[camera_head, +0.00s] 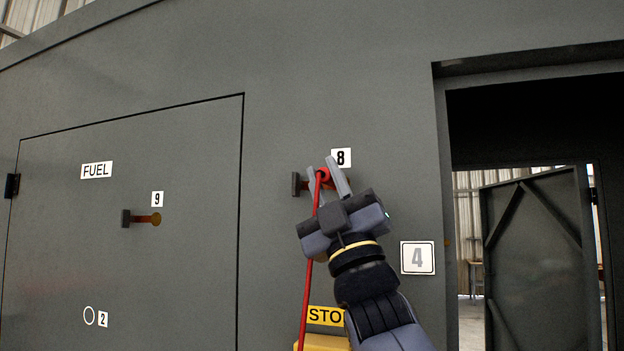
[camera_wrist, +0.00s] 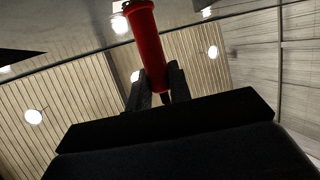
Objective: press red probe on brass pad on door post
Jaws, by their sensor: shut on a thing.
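My gripper (camera_head: 328,172) is raised in front of the grey wall, just below the label 8. It is shut on the red probe (camera_head: 324,175); in the wrist view the probe (camera_wrist: 148,45) is a red cylinder between the two dark fingers (camera_wrist: 156,90). A red cable (camera_head: 311,260) runs down from it. A dark block (camera_head: 297,184) on the wall is just left of the fingers; I cannot tell if the probe touches it. A tiny brass-coloured spot (camera_head: 447,242) shows at the left post of the open doorway, right of my gripper and lower.
A plate marked 4 (camera_head: 417,257) is on the wall beside the doorway. A dark door (camera_head: 540,260) stands inside the opening. A yellow box (camera_head: 322,343) under a STO label (camera_head: 325,316) is below my arm. The FUEL panel (camera_head: 130,270) and handle 9 (camera_head: 145,219) are left.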

